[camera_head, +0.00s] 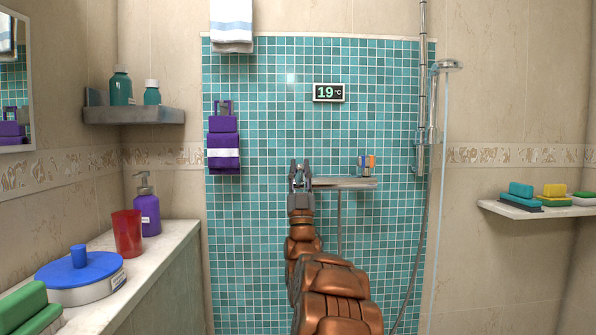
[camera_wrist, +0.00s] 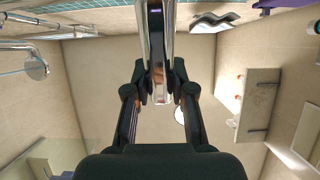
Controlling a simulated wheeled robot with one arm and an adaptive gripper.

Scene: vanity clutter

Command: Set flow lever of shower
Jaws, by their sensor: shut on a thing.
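The bar runs from the top edge down between the fingertips. In the head view the gripper mostly hides the lever, so I cannot tell its angle. The shower head (camera_head: 448,65) hangs on its rail at the right and also shows in the wrist view (camera_wrist: 33,65). No water is visible.
A shelf (camera_head: 512,209) with sponges is right. A counter with a red cup (camera_head: 127,233) and purple bottle (camera_head: 147,205) is left.

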